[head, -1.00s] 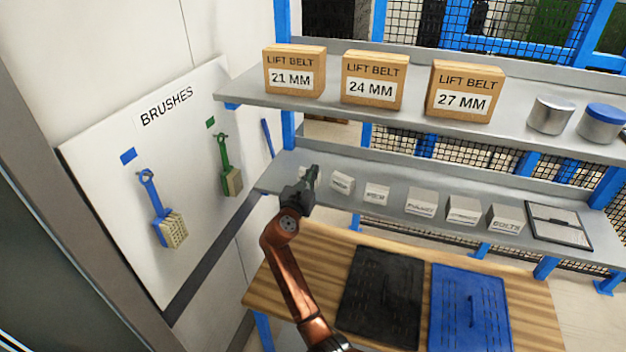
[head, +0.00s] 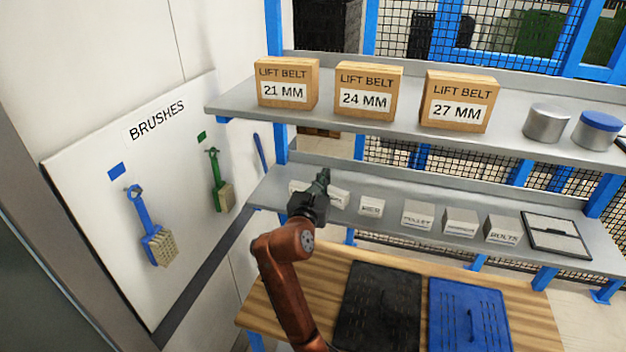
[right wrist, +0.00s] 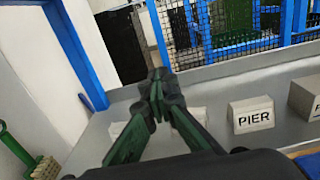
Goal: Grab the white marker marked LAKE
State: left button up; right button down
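Several small white lettered blocks stand in a row on the lower grey shelf. In the right wrist view one block (right wrist: 253,115) reads PIER. To its left, a block (right wrist: 198,114) and another block (right wrist: 118,128) are partly hidden by my gripper, so I cannot read their words. In the head view these two show as a block (head: 338,197) and the leftmost block (head: 299,186). I cannot read LAKE on any block. My right gripper (head: 325,176) is in front of these two left blocks; in the right wrist view its fingertips (right wrist: 158,82) meet with nothing visible between them. My left gripper is not in view.
Three cardboard lift belt boxes (head: 369,90) and two cans (head: 547,123) stand on the upper shelf, above my gripper. A brush board (head: 110,180) is at the left. A wooden table (head: 345,262) with a black mat (head: 378,306) and a blue mat (head: 468,315) lies below.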

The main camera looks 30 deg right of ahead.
jog(key=s, duration=0.1)
jog(key=s+r, duration=0.1)
jog(key=s, duration=0.1)
jog(key=shift+s+r, duration=0.1)
jog(key=shift+r, duration=0.15)
jog(key=c, duration=2.7)
grip_release()
jog(key=o, duration=2.1)
jog(key=shift+o, duration=0.2)
